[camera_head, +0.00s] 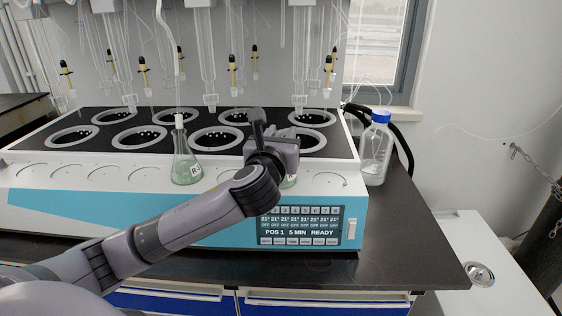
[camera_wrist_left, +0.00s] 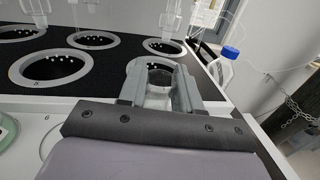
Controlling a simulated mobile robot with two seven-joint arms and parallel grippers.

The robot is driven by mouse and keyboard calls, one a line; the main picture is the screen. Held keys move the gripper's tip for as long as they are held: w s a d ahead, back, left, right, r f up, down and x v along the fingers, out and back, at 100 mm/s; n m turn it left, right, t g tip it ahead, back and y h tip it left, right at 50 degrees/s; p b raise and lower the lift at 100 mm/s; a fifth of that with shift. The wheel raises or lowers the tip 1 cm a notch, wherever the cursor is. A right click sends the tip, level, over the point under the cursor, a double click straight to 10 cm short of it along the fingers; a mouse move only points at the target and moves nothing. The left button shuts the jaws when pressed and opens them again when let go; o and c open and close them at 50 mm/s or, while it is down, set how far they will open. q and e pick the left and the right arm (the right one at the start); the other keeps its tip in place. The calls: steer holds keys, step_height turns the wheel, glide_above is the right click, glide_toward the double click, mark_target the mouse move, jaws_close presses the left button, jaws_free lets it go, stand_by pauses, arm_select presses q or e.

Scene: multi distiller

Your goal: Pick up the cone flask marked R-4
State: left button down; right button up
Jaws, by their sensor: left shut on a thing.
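My left gripper (camera_head: 272,143) reaches over the front of the distiller. In the left wrist view, its fingers (camera_wrist_left: 160,88) are shut around clear glass, the neck of a cone flask (camera_wrist_left: 181,100). In the head view, most of this flask (camera_head: 289,182) is hidden behind my gripper and wrist; a bit of green liquid and white label shows below, and the label cannot be read. A second cone flask (camera_head: 184,168) with green liquid and a stopper stands upright on the front ledge to the left. Its label starts with R; the rest is unclear. My right gripper is out of view.
The distiller (camera_head: 100,200) has a black top with several ringed wells, and glass tubes hang above it. Its display (camera_head: 300,226) reads POS 1, 5 MIN, READY. A blue-capped bottle (camera_head: 376,150) stands to the right. The dark bench (camera_head: 405,240) is clear at front right.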

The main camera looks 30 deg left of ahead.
arm_select(q)
steer(key=shift+r, duration=0.15)
step_height(320, 180, up, 20)
steer(key=p, duration=0.3)
steer(key=shift+f, duration=0.2)
stand_by(0.9)
